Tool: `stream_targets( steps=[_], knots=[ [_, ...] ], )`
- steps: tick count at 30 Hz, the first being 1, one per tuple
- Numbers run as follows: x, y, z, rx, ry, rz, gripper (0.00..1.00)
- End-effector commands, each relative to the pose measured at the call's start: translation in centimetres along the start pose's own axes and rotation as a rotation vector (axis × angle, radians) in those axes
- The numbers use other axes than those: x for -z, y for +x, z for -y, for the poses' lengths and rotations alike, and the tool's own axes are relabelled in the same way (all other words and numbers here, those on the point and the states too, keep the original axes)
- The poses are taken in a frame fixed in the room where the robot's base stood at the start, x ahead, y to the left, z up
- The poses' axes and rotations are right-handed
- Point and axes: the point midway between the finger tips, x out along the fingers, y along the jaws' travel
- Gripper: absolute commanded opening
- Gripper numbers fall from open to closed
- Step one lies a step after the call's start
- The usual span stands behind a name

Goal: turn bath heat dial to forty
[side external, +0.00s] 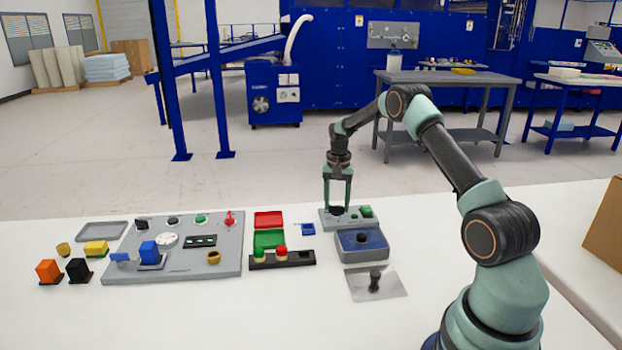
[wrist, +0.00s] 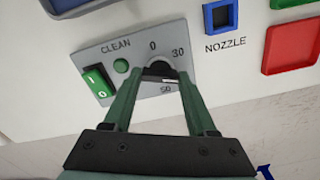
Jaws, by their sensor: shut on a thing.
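The bath heat dial (wrist: 160,68) is a dark round knob on a grey panel (wrist: 85,52) marked CLEAN. The numbers 0, 30 and what looks like 50 sit around the dial. My gripper (wrist: 159,76) points down at it, with one green finger on each side, shut on the dial. In the side view my gripper (side external: 338,206) is low over the grey panel (side external: 326,222), and the dial (side external: 337,211) shows between the fingertips. The dial's pointer and exact setting are hidden or too small to tell.
A blue bath tray (side external: 378,250) lies in front of the panel. Red (side external: 269,215) and green trays (side external: 261,239) and a larger control board (side external: 222,262) are left. Table at right front is clear.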

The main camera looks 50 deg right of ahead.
Motion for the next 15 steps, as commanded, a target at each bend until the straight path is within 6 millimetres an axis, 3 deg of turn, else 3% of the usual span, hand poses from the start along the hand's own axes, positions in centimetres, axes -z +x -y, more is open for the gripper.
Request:
stream_targets(
  steps=[15],
  knots=[
    [0.06, -0.17, 0.03, 0.001, 0.165, -0.002, 0.02]
  ],
)
